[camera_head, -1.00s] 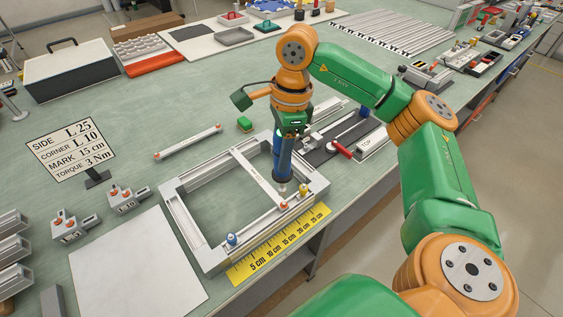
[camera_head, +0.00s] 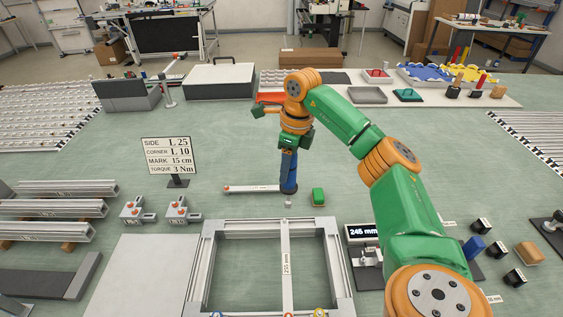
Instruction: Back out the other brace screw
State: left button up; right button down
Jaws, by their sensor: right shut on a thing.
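The grey aluminium frame (camera_head: 207,254) lies at the bottom of the head view. Its brace (camera_head: 286,262) runs across the middle from far rail to near rail. My right gripper (camera_head: 289,148) is shut on an upright blue driver (camera_head: 289,167), beyond the frame's far rail. The driver's lower end shows in front of a loose bar (camera_head: 252,188). A small pale piece shows just below it; I cannot tell whether it touches anything. The brace's screws are not clearly visible. My left gripper is not in view.
A sign (camera_head: 167,157) and two grey corner pieces (camera_head: 132,210) stand to the left. A display (camera_head: 363,231) reading about 246 mm is right of the frame. A pale sheet (camera_head: 142,275) lies left of it.

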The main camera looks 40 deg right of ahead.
aim_at(282, 185)
jog(key=shift+w+a, duration=0.1)
jog(key=shift+a, duration=0.1)
jog(key=shift+w+a+r, duration=0.1)
jog(key=shift+w+a, duration=0.15)
jog(key=shift+a, duration=0.45)
jog(key=f+b, duration=0.1)
jog(key=f, duration=0.1)
jog(key=f+b, duration=0.1)
jog(key=f, duration=0.1)
jog(key=shift+s+d+b, duration=0.15)
jog(key=shift+d+b, duration=0.2)
jog(key=shift+d, duration=0.05)
jog(key=shift+a+f, duration=0.15)
jog(key=shift+f, duration=0.3)
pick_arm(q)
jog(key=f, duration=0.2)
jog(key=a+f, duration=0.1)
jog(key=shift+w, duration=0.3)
pick_arm(e)
jog(key=shift+r, duration=0.1)
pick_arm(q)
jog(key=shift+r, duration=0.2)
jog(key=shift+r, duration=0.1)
